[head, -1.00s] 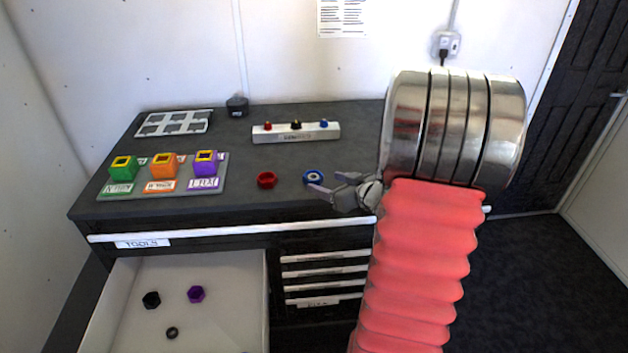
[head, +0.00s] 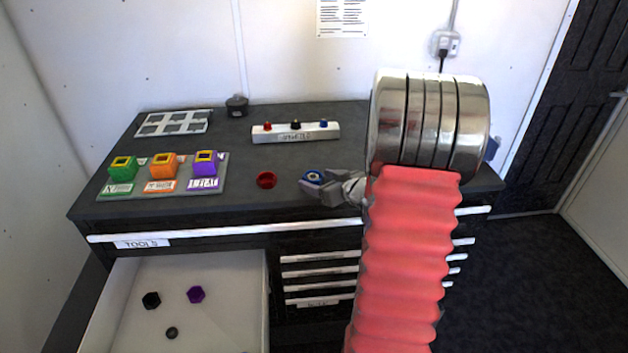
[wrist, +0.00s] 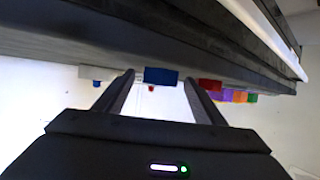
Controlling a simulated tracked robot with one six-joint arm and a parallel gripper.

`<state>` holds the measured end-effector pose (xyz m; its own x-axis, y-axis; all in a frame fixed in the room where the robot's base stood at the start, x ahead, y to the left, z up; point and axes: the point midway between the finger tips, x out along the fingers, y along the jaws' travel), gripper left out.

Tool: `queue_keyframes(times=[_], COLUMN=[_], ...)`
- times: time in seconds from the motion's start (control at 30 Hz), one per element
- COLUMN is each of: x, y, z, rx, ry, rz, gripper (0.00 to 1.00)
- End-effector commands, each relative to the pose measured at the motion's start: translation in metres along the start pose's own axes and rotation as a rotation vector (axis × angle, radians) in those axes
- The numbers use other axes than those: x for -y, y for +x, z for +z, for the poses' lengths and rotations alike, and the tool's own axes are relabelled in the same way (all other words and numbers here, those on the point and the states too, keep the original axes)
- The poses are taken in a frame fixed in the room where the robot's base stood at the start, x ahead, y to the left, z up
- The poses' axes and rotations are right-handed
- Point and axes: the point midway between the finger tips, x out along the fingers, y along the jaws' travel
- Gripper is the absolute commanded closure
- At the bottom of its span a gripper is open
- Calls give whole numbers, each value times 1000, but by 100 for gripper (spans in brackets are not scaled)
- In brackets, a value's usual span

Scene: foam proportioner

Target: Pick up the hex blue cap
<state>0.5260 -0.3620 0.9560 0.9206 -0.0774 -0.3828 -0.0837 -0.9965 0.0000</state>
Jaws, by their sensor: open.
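The blue cap (head: 313,176) sits on the dark cabinet top near its front edge, with a pale centre, partly hidden by my gripper (head: 306,188). My gripper is open and low over the top, its fingers reaching left around or beside the cap. In the wrist view, the blue cap (wrist: 161,76) shows between the two fingertips of my gripper (wrist: 159,83), with a gap on each side. I cannot tell how deep it sits between them.
A red cap (head: 267,180) stands just left of the blue one. A white block with coloured knobs (head: 296,133) lies behind. A tray of coloured cubes (head: 143,187) is at left. An open drawer (head: 215,325) holds several small parts.

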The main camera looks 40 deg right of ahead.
Motion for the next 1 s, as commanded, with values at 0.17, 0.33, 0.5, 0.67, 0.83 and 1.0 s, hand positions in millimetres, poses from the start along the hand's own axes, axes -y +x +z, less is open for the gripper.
queue_keyframes(times=[0.17, 0.33, 0.5, 0.67, 0.83, 1.0], x=[0, 0, 0, 0, 0, 0], y=[0, 0, 0, 0, 0, -1], z=[0, 0, 0, 0, 0, -2], rx=[0, 0, 0, 0, -1, -1], ry=[0, 0, 0, 0, 0, -1], rz=[0, 0, 0, -1, -1, 0], gripper=[44, 56, 68, 79, 82, 82])
